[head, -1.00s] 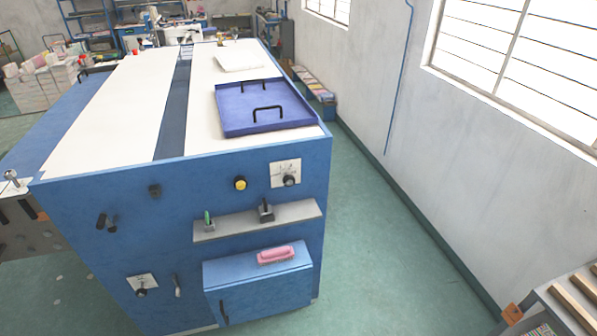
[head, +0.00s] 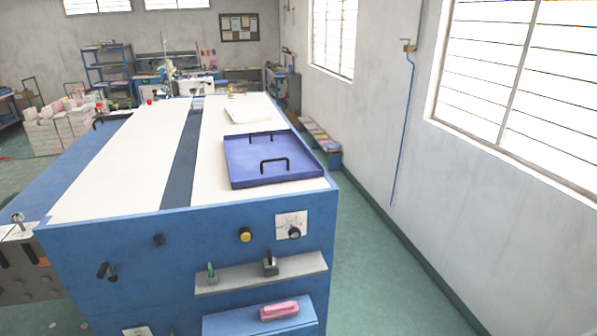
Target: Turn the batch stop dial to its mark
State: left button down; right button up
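Two dial plates show on the blue front panel (head: 170,275) of the machine. One dark round dial (head: 294,233) sits on a white marked plate at the upper right. At the lower left only the top of another white plate (head: 138,331) shows; its knob is cut off by the bottom edge. I cannot read the labels, so I cannot tell which is the batch stop dial or where its pointer stands. Neither of my grippers is in view.
A yellow button (head: 245,235) sits left of the upper dial. Below is a grey shelf (head: 225,283) with small tools, then a pink brush (head: 279,310). A blue tray (head: 235,176) lies on the white top. The floor right of the machine (head: 385,285) is clear.

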aim_at(294, 233)
jog(key=z, duration=0.55)
jog(key=k, duration=0.6)
jog(key=u, duration=0.6)
jog(key=i, duration=0.95)
jog(key=u, duration=0.95)
